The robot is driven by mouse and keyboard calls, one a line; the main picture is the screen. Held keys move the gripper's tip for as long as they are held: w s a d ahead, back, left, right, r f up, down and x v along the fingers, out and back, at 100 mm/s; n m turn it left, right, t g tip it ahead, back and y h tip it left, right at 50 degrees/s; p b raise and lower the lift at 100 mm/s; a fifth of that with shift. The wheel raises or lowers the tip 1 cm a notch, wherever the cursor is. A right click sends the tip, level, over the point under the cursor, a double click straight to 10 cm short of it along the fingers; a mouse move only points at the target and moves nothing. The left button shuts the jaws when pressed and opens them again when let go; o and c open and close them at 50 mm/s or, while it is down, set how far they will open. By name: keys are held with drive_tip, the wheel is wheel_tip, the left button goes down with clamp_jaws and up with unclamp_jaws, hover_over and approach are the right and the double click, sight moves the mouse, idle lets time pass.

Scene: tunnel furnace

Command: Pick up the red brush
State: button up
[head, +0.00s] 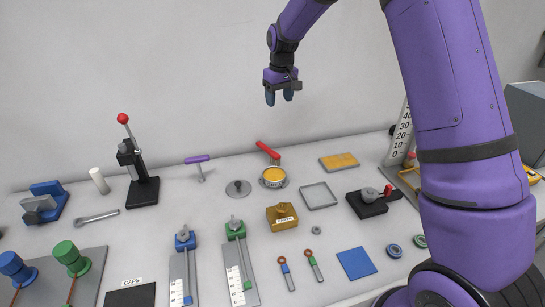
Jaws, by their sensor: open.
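Two small slim tools lie side by side near the front centre of the table. The right one, with a red band and a dark handle, looks like the red brush (314,265); its exact shape is too small to tell. The left one is a similar tool with a blue band (287,273). My gripper (279,98) is open and empty, with its fingers pointing down. It is high in front of the back wall in the picture, well apart from both tools.
A tan block (282,217) and a small grey ring (318,230) lie behind the tools. A blue square (356,262) lies to their right, and a green-topped slide gauge (240,265) to their left.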

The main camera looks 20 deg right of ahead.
drive_tip(key=g, duration=0.1)
hover_over(269, 149)
wheel_tip(269, 149, down, 14)
drive_tip(key=shift+n, duration=0.5)
drive_tip(key=f, duration=0.5)
drive_tip(key=shift+s+a+f, duration=0.1)
drive_tip(key=shift+a+f, duration=0.2)
drive_tip(key=shift+f, duration=0.05)
drive_tip(key=shift+d+f, duration=0.15)
drive_tip(key=shift+f, duration=1.15)
drive_tip(key=shift+d+f, duration=0.15)
drive_tip(key=shift+f, duration=1.15)
clamp_jaws()
drive_tip(key=shift+r, duration=0.1)
drive_tip(key=shift+r, duration=0.5)
drive_tip(key=r, duration=0.2)
drive_tip(key=shift+s+r, duration=0.3)
drive_tip(key=shift+s, duration=0.05)
drive_tip(key=s, duration=0.5)
drive_tip(key=s+r, duration=0.1)
drive_tip(key=s, duration=0.9)
drive_tip(key=shift+s+d+r, duration=0.1)
drive_tip(key=shift+s+r, duration=0.05)
drive_tip(key=shift+s, duration=0.05)
